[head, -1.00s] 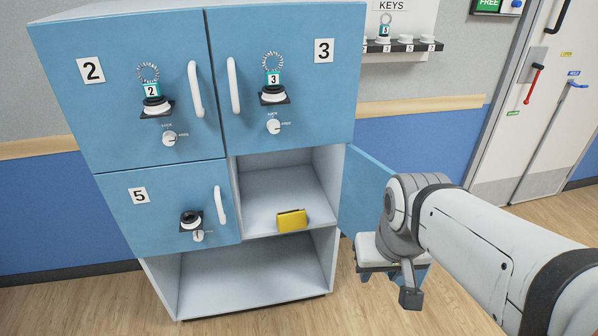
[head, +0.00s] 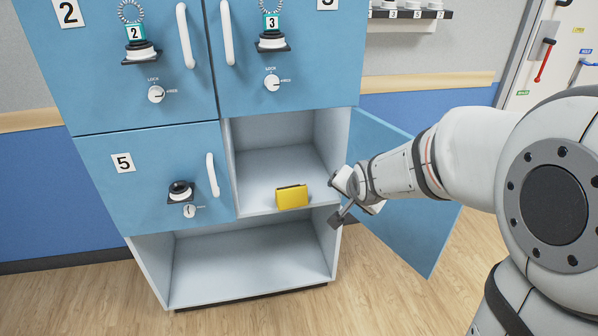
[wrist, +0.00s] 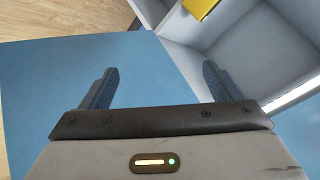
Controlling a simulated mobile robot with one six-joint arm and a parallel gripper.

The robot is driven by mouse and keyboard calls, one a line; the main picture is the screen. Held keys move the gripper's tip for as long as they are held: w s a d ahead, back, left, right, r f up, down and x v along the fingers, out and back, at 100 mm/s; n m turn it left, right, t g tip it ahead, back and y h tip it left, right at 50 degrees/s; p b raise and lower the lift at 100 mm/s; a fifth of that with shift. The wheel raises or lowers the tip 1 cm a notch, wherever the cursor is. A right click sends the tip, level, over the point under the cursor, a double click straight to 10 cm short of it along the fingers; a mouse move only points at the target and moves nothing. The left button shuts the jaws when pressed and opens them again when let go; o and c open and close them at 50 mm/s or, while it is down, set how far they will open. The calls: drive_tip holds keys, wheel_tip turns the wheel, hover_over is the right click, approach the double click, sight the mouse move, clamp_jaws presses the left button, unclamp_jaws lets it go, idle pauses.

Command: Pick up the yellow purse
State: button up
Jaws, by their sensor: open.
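The yellow purse (head: 292,196) sits upright near the front edge of the open compartment (head: 262,168) in the blue cabinet. Part of it also shows at the top edge of the wrist view (wrist: 198,8). My gripper (head: 337,200) is to the right of the purse, in front of the compartment's right side wall and beside the open blue door (head: 415,235). In the wrist view my gripper (wrist: 160,88) has its two fingers wide apart with nothing between them. The purse is apart from the fingers.
The open door hangs to the right, partly behind my arm. Closed door 5 (head: 150,180) is left of the compartment, with a white handle (head: 211,175). Closed doors 2 and 3 are above. An open lower shelf (head: 245,255) is below.

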drive_tip(key=shift+o, duration=1.4)
drive_tip(key=w+a+f+m+t+b, duration=0.1)
drive_tip(key=w+a+f+b, duration=0.1)
drive_tip(key=w+f, duration=0.2)
drive_tip(key=w+a+f+m+t+y+b, duration=0.1)
drive_tip(key=w+a+f+b, duration=0.2)
drive_tip(key=f, duration=0.3)
drive_tip(key=shift+w+f+m, duration=0.2)
drive_tip(key=shift+w+m, duration=0.2)
drive_tip(key=shift+w, duration=0.2)
drive_tip(key=m+t+y+b, duration=0.3)
drive_tip(key=b, duration=0.2)
approach(294, 198)
drive_tip(key=b+x, duration=0.2)
drive_tip(key=x, duration=0.5)
drive_tip(key=shift+w+a+f, duration=0.1)
drive_tip(key=shift+w+f, duration=0.2)
drive_tip(key=shift+w+a+f, duration=0.1)
drive_tip(key=shift+w+a, duration=0.1)
drive_tip(key=shift+w, duration=0.25)
drive_tip(key=shift+c, duration=0.6)
drive_tip(key=c, duration=0.9)
drive_tip(key=shift+c, duration=0.2)
